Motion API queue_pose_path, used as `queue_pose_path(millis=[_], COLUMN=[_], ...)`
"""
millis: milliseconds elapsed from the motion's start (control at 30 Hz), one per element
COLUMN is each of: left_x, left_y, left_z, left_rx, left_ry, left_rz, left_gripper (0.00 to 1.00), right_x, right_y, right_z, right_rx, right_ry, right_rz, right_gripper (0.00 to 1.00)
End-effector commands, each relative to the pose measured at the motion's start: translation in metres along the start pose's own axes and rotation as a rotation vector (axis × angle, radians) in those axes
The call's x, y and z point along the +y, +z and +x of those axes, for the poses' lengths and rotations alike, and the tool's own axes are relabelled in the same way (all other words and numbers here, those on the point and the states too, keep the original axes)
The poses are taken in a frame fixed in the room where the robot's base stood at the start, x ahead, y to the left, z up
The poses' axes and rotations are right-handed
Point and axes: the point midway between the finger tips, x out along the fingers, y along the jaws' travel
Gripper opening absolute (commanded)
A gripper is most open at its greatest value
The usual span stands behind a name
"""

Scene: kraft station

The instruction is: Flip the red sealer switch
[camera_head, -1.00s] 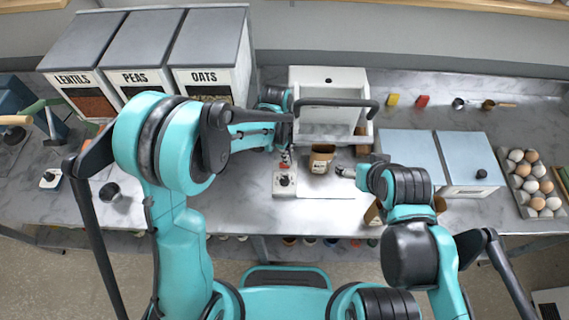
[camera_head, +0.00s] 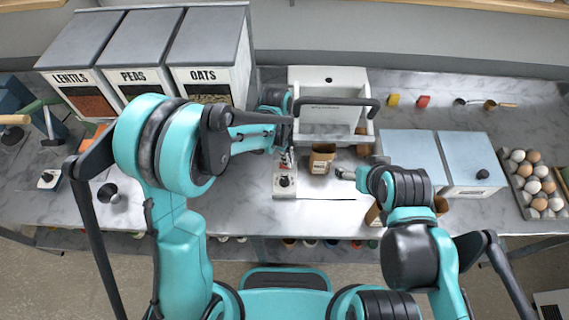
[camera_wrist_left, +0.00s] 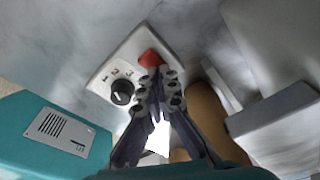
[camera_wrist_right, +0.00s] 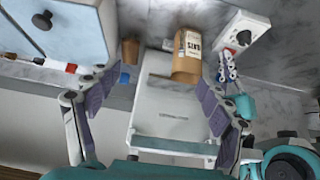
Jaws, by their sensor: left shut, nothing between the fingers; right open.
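The red switch (camera_wrist_left: 150,58) sits on a pale control box (camera_wrist_left: 100,78) beside a black numbered dial (camera_wrist_left: 122,92). My left gripper (camera_wrist_left: 160,78) is shut and empty, its fingertips right at the switch in the left wrist view; I cannot tell whether they touch it. In the head view the left gripper (camera_head: 287,160) is over the back of the control box (camera_head: 284,190), and the switch is hidden there. The control box also shows in the right wrist view (camera_wrist_right: 245,32). My right gripper (camera_head: 345,173) is open and empty, to the right of the kraft bag (camera_head: 321,160).
The white sealer (camera_head: 328,90) with a dark handle stands behind the bag. Bins of lentils, peas and oats (camera_head: 208,78) stand at the back left. Two blue-lidded boxes (camera_head: 410,150) and an egg tray (camera_head: 522,195) are at the right.

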Motion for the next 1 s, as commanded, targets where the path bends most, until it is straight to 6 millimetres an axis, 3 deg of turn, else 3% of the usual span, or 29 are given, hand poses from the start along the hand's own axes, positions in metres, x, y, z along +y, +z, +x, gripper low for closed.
queue_pose_path(millis=[733,1000], left_x=[0.0,0.0], left_y=[-0.009,-0.01], left_z=[-0.063,-0.067], left_rx=[0.0,0.0], left_ry=[0.0,0.0], left_rz=[0.0,0.0], left_gripper=[0.0,0.0], right_x=[0.0,0.0], right_y=[-0.024,-0.025], right_z=[-0.034,-0.035], right_rx=[0.0,0.0], right_ry=[0.0,0.0], right_rz=[0.0,0.0], right_gripper=[0.8,0.8])
